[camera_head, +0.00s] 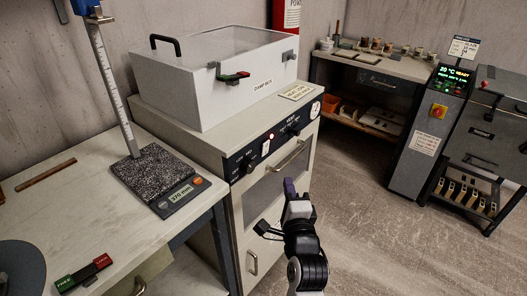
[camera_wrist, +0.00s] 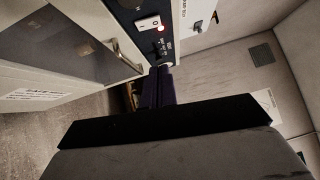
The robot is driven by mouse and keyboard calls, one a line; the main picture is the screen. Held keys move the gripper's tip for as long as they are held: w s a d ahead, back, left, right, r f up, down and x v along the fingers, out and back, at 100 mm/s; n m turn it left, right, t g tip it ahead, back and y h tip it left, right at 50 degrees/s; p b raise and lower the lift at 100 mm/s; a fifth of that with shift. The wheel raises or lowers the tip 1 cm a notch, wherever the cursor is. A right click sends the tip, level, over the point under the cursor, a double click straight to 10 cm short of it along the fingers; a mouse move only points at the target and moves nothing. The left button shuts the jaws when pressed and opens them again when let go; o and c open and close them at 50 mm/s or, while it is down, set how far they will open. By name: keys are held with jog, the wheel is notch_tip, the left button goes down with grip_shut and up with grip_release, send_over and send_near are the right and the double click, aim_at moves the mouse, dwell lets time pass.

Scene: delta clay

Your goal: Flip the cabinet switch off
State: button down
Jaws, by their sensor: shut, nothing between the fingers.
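The cabinet (camera_head: 232,141) has a black control panel along its upper front edge. A white rocker switch (camera_head: 265,147) sits on that panel, with a lit red lamp beside it. The switch (camera_wrist: 148,23) and its glowing lamp also show near the top of the wrist view. My gripper (camera_head: 289,186) has purple fingers, shut and empty. It is in front of the cabinet, lower than the panel and to the right of the switch. In the wrist view my fingertips (camera_wrist: 158,72) point toward the panel, apart from the switch.
Black knobs (camera_head: 293,131), a dial gauge (camera_head: 315,110) and a door handle (camera_head: 289,157) are on the cabinet front. A white damp box (camera_head: 215,101) stands on top. A table with a height gauge (camera_head: 155,175) is at left.

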jog(key=shift+d, duration=0.1)
jog(key=p, duration=0.3)
send_near(269, 144)
jog(key=w+d, duration=0.2)
jog(key=w, duration=0.2)
jog(key=shift+w+a+r+p, duration=0.2)
jog(key=shift+w+a+p, duration=0.2)
jog(key=shift+a, duration=0.3)
jog(key=shift+w+a+r+p, duration=0.15)
jog(key=shift+w+a+p, duration=0.1)
jog(key=shift+w+a, duration=0.35)
jog(key=shift+a+r, duration=0.1)
jog(key=shift+r+p, duration=0.15)
jog(key=shift+p, duration=0.35)
jog(key=shift+a, duration=0.15)
